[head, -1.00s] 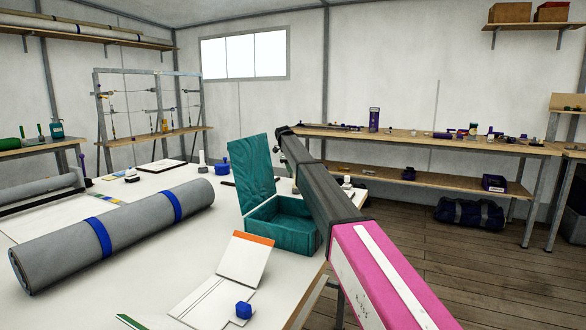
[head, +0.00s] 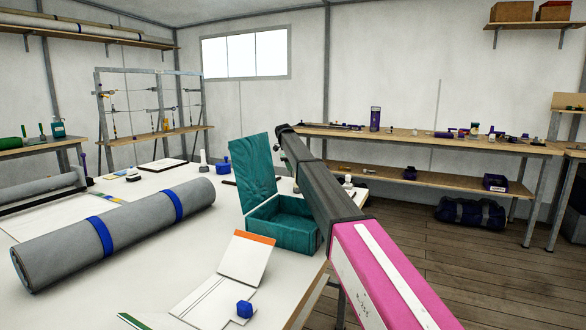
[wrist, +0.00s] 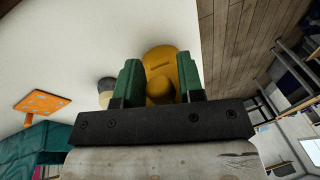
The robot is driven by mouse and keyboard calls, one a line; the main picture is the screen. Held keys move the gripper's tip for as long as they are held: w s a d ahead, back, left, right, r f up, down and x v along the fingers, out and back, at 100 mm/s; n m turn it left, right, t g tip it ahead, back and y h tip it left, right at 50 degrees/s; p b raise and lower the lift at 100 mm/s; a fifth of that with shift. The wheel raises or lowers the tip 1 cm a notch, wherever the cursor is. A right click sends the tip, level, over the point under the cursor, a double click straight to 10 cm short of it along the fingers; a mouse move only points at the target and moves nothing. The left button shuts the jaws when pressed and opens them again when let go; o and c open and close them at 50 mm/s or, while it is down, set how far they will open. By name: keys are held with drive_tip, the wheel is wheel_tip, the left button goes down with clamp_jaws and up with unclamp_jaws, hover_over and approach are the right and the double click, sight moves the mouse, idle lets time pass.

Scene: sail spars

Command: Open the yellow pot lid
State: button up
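The yellow pot lid (wrist: 165,54) shows in the wrist view, just beyond my fingers, with a dark slot-like mark on its top. Its round yellow knob (wrist: 160,90) sits between my two green fingers. My gripper (wrist: 159,62) is open, with a finger on each side of the knob and what look like narrow gaps to it. I cannot tell whether either finger touches. The pot's body is not visible beneath the lid. In the head view my arm hides the pot and my gripper.
An open teal box (head: 284,222) stands beside my arm on the white table (head: 120,280). A rolled grey mat (head: 130,227) with blue straps lies at the left. An orange perforated piece (wrist: 42,102) shows in the wrist view.

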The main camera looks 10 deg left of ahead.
drive_tip(key=v, duration=1)
drive_tip(key=shift+a, duration=0.1)
